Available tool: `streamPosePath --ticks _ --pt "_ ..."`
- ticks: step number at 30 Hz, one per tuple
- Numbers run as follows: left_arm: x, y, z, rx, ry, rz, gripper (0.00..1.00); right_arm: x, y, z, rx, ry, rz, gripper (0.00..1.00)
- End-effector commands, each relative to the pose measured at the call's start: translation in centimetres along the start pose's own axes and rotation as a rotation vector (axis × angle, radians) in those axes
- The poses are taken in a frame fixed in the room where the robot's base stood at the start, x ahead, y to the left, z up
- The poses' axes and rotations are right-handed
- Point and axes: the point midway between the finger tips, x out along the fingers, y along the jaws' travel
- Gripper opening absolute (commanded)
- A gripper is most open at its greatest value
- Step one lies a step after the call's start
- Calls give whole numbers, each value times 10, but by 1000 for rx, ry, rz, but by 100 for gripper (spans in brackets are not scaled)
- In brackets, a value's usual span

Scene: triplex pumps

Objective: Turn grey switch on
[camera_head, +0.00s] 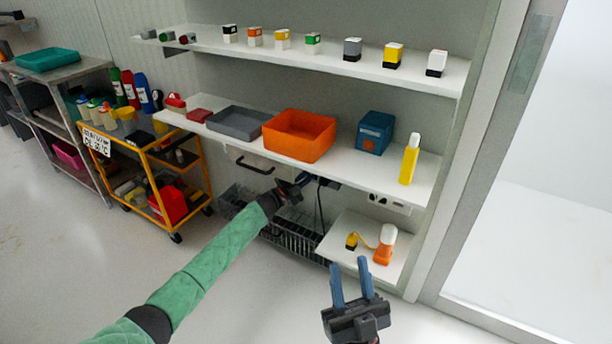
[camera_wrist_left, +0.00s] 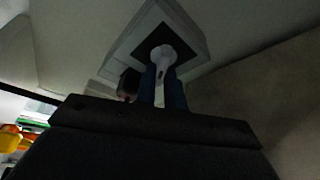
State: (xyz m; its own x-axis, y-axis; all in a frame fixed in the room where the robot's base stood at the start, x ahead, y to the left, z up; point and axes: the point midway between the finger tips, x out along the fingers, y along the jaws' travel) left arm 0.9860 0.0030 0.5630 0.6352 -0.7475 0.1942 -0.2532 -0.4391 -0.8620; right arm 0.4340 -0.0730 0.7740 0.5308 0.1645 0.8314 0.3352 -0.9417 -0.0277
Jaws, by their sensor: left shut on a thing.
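In the left wrist view, the grey switch (camera_wrist_left: 162,56) is a pale knob on a dark plate in a square grey housing (camera_wrist_left: 124,58). My left gripper (camera_wrist_left: 164,84) has its blue fingers shut on the knob's lower end. In the head view, my left gripper (camera_head: 318,181) reaches under the middle shelf's front edge, and the switch cannot be made out there. My right gripper (camera_head: 351,282) is open and empty, in front of the low white shelf.
The middle shelf (camera_head: 375,179) holds an orange bin (camera_head: 298,135), a grey tray (camera_head: 238,122), a blue box (camera_head: 374,132) and a yellow bottle (camera_head: 409,159). A black wire basket (camera_head: 293,241) is below. An orange-and-white bottle (camera_head: 386,244) stands on the low shelf (camera_head: 347,226). Open floor lies left.

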Motion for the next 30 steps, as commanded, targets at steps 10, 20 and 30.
streamPosePath --ticks 10,20,30 --pt "0 1 -1 226 1 96 0 -66 2 106 31 -428 28 36" --pt "-1 3 0 387 1 163 0 -156 0 180 65 -800 53 36" --pt "-1 4 0 481 1 202 0 -226 -4 214 90 -1035 67 36"
